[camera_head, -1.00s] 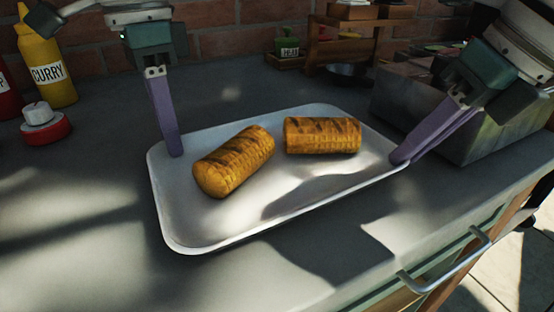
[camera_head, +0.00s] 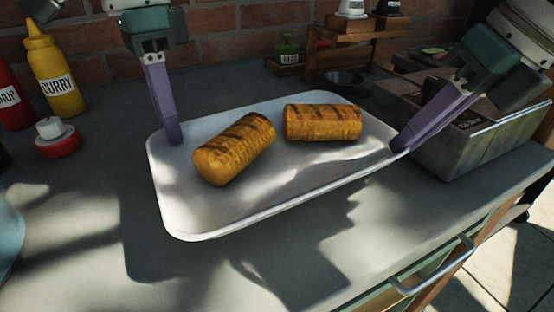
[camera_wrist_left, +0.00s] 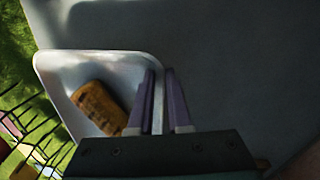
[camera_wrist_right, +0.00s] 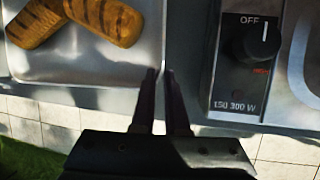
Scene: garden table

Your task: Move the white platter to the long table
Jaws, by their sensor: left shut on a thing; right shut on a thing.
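The white platter (camera_head: 215,218) carries two grilled golden-brown rolls, one at the left (camera_head: 234,149) and one at the right (camera_head: 322,122). The platter appears raised off the grey counter, with its shadow apart below it. My left gripper (camera_head: 173,138) is shut on the platter's left rim. My right gripper (camera_head: 400,148) is shut on the platter's right rim. The left wrist view shows a platter corner (camera_wrist_left: 80,62) and one roll (camera_wrist_left: 100,107) beside the fingers. The right wrist view shows the platter (camera_wrist_right: 95,68) left of the fingers. The long table cannot be made out.
A curry bottle (camera_head: 56,75), a red bottle (camera_head: 12,100) and a red-and-white lidded pot (camera_head: 57,138) stand at the left. A metal appliance with a control knob (camera_wrist_right: 257,42) is close at the right. A wooden rack (camera_head: 345,45) stands behind. A handle (camera_head: 435,267) juts from the counter front.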

